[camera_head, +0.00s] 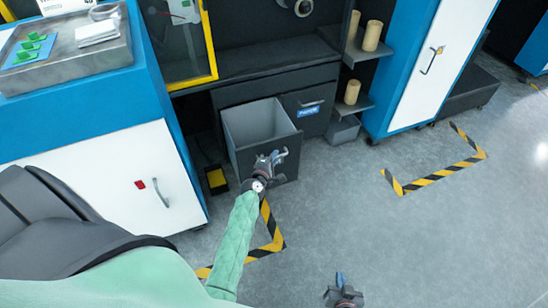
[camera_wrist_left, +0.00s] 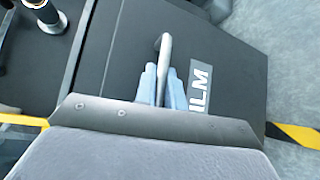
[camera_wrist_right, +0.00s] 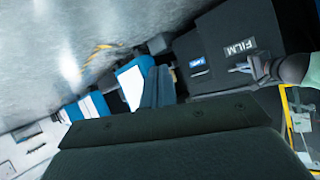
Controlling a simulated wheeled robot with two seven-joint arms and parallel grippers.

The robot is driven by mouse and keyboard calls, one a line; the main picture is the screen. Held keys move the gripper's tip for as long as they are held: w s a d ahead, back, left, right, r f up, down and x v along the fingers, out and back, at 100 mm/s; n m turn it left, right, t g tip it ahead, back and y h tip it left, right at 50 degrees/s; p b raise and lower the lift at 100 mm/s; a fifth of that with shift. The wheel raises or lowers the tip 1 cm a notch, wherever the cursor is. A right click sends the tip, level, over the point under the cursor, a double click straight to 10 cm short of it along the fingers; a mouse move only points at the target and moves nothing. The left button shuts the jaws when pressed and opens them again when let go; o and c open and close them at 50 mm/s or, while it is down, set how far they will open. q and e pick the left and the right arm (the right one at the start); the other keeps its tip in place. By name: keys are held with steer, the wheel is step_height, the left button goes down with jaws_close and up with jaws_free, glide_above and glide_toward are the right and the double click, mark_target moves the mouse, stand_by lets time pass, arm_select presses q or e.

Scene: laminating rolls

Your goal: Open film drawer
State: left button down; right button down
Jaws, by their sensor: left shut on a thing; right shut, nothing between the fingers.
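The film drawer (camera_head: 240,160) is dark grey and stands pulled out of the dark cabinet, its pale empty inside showing in the head view. In the left wrist view its front (camera_wrist_left: 125,65) carries a white FILM label (camera_wrist_left: 201,82), partly hidden by a finger, and a grey bar handle (camera_wrist_left: 164,42). My left gripper (camera_head: 272,160) is shut on that handle, one finger on either side. My right gripper (camera_head: 341,280) is shut and empty, low over the floor, apart from the drawer. The right wrist view shows the drawer front (camera_wrist_right: 240,25) too.
A drawer with a blue label (camera_head: 308,110) beside it is shut. A blue and white cabinet (camera_head: 110,170) stands close on the left, another (camera_head: 415,60) on the right. Shelves with tan rolls (camera_head: 372,36) stand between. Striped floor tape (camera_head: 440,175) marks the open grey floor.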

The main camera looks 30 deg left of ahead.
arm_select(q)
steer(key=c, duration=1.5)
jaws_free()
